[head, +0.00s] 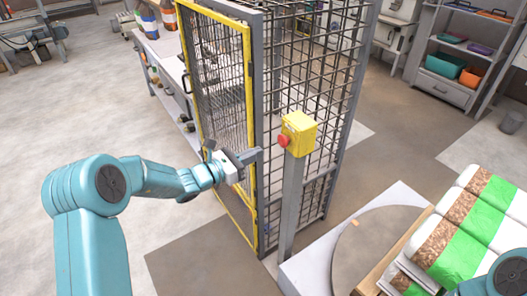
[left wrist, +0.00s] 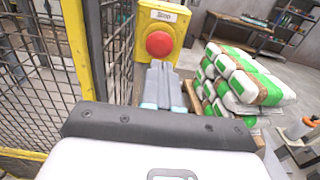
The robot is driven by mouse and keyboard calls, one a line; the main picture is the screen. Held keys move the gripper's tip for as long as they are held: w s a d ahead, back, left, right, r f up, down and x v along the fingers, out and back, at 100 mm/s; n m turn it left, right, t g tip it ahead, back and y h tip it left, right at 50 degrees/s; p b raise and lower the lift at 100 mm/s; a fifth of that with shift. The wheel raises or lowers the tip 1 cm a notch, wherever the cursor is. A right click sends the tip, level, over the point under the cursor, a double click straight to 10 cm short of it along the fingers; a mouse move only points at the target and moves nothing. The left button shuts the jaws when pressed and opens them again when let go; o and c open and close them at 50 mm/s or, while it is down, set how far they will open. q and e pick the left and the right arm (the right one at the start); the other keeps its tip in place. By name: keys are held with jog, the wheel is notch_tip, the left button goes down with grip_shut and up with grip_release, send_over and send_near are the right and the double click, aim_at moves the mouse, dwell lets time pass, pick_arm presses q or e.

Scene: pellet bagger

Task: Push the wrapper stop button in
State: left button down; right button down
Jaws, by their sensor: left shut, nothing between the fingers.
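The wrapper stop button is a red round button (head: 284,140) on the left face of a yellow box (head: 301,134) on top of a grey post (head: 291,195). In the left wrist view the red button (left wrist: 159,43) is straight ahead, just beyond my fingertips, below a small white label on the yellow box (left wrist: 148,28). My left gripper (head: 254,155) is shut and empty, pointing right, to the left of the post and slightly lower than the button. In the left wrist view its fingers (left wrist: 161,75) appear just below the button; contact is not visible. My right gripper is not in view.
A mesh cage with a yellow-framed door (head: 250,110) stands close behind and beside my left gripper. Bags with green bands (head: 470,235) are stacked at the lower right beside a round turntable (head: 375,240). Shelves (head: 455,60) stand at the back right. The floor at left is open.

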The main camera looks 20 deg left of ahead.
pick_arm(q)
jog(key=v, duration=0.7)
jog(key=shift+b, duration=0.3)
jog(key=shift+a, duration=0.1)
jog(key=shift+s+a, duration=0.1)
